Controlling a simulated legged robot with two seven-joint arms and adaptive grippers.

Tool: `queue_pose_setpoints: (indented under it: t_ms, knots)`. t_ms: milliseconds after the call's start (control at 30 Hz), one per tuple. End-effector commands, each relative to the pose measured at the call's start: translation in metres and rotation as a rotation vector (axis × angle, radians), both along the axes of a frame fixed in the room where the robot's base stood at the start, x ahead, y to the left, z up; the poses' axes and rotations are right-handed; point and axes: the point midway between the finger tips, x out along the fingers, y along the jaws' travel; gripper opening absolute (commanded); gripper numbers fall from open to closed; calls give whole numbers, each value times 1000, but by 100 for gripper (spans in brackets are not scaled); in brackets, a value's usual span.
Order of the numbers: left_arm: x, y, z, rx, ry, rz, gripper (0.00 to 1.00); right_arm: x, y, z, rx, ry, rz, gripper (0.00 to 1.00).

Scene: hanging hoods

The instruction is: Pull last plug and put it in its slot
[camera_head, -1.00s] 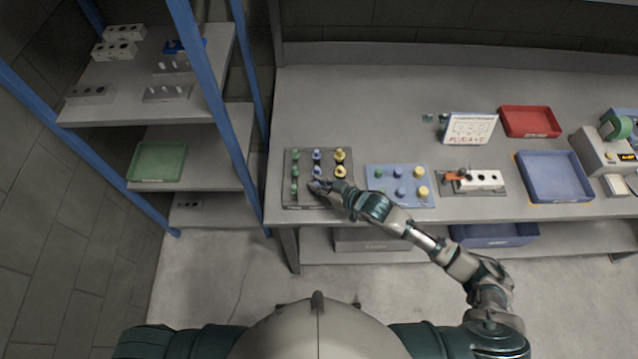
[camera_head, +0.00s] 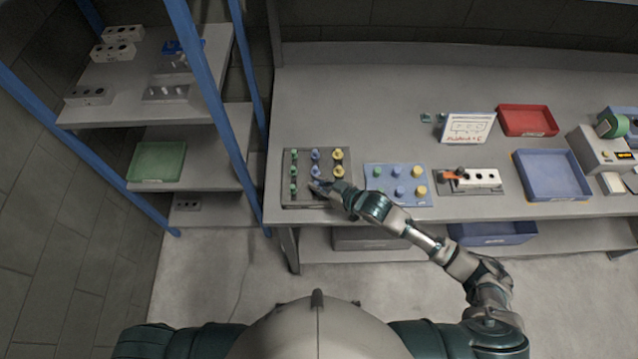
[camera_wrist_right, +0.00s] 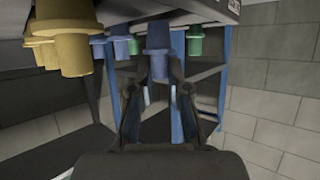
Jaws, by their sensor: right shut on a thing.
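My right gripper (camera_head: 318,186) is at the front of the dark board (camera_head: 300,203), by the middle column of blue plugs (camera_head: 315,155). In the right wrist view its fingers (camera_wrist_right: 160,80) are shut on a blue plug (camera_wrist_right: 157,38). The plug points at the board, and whether it is seated or lifted is hard to tell. Green plugs (camera_head: 293,170) stand in the left column and yellow plugs (camera_head: 338,155) in the right column. Yellow also shows large in the wrist view (camera_wrist_right: 65,40). My left gripper is not in view.
A blue board (camera_head: 385,202) with green, blue and yellow pegs lies to the right, under my forearm. The back of the table is clear.

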Motion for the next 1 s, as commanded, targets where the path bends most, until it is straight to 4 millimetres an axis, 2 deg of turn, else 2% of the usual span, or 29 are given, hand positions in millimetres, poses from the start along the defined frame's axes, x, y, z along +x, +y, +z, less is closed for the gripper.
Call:
queue_pose_setpoints:
  t_ms: [467,500,600,867,1000]
  knots:
    - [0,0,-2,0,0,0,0,0,0,-4,0,0,0,0]
    - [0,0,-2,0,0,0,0,0,0,-4,0,0,0,24]
    - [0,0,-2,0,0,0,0,0,0,-4,0,0,0,45]
    - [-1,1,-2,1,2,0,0,0,0,-4,0,0,0,45]
    - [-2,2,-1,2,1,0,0,-5,-7,0,0,0,-1,45]
